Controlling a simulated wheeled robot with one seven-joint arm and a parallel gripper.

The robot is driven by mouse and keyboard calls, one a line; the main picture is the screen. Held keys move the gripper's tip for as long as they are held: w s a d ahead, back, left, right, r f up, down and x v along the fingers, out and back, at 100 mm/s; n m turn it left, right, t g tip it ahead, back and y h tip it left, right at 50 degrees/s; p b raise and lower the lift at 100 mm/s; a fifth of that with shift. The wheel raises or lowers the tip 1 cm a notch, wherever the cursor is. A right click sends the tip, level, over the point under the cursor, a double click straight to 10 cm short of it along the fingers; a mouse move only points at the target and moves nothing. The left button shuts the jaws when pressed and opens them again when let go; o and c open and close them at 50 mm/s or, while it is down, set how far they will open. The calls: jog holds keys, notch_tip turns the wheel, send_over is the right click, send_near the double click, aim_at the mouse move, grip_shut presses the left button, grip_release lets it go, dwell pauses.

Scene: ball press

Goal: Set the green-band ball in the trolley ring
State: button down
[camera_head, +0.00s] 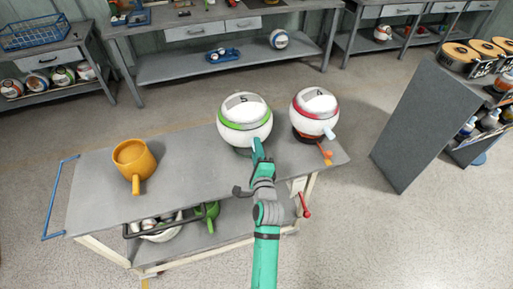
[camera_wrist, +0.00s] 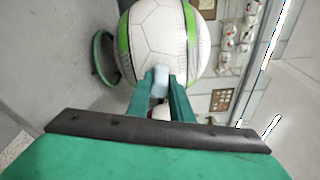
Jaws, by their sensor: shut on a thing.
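The green-band ball (camera_head: 245,122) is white with a green stripe and a dark mark on top. My gripper (camera_head: 258,150) is shut on its pale tab, which shows between the fingers (camera_wrist: 161,88) in the wrist view. The ball (camera_wrist: 158,40) also fills the top middle there. A green ring (camera_wrist: 96,60) on the grey trolley (camera_head: 185,180) shows beside the ball, with a small gap between them. In the head view the ball hides most of this ring.
A red-band ball (camera_head: 315,108) with a pale tab stands close to the right on the trolley. An orange mug (camera_head: 134,160) stands at the left. The trolley top between mug and green-band ball is clear. A grey cabinet (camera_head: 425,120) is at the right.

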jog(key=shift+f, duration=0.15)
jog(key=c, duration=1.6)
grip_release()
jog(key=shift+f, duration=0.15)
jog(key=shift+r, duration=0.45)
jog(key=s+d+f+n+g+h, duration=0.1)
jog(key=s+f+n, duration=0.3)
jog(key=s, duration=1)
jog(key=s+d+f+n+h, duration=0.1)
jog(key=s+d+f+n, duration=0.2)
jog(key=s, duration=1.1)
jog(key=s+a+n, duration=0.1)
jog(key=s+n, duration=0.3)
jog(key=s, duration=0.2)
jog(key=s+a+r+n, duration=0.1)
jog(key=s+n, duration=0.3)
jog(key=s, duration=0.3)
jog(key=s+a+r+n, duration=0.1)
jog(key=s+a+n, duration=0.1)
jog(key=s+n, duration=0.2)
jog(key=shift+s+r+g, duration=0.15)
jog(key=shift+s+g, duration=0.25)
jog(key=shift+s, duration=1.1)
